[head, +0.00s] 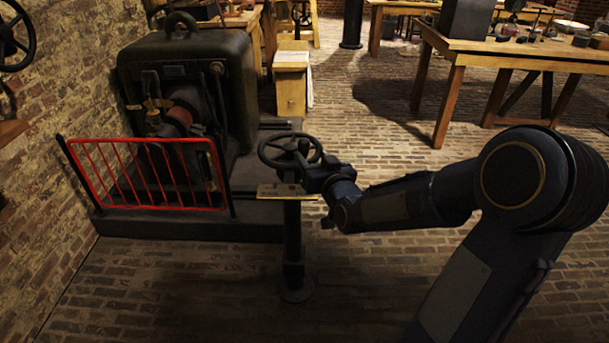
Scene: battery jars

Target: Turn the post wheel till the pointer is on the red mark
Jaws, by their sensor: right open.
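The post wheel (278,146) is a dark handwheel lying flat on top of a dark post (293,245) in the middle of the head view. A pale plate (274,190) sits just under the wheel. The pointer and the red mark are too small to make out. My right gripper (308,166) is at the right side of the wheel, its jaws open. Whether it touches the rim I cannot tell. My left gripper does not show.
A red railing (150,206) stands left of the post, before a large dark machine (185,60) on a low plinth (180,225). Another handwheel (12,42) is on the brick wall. A wooden workbench (500,50) stands at the back right. The brick floor around the post is clear.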

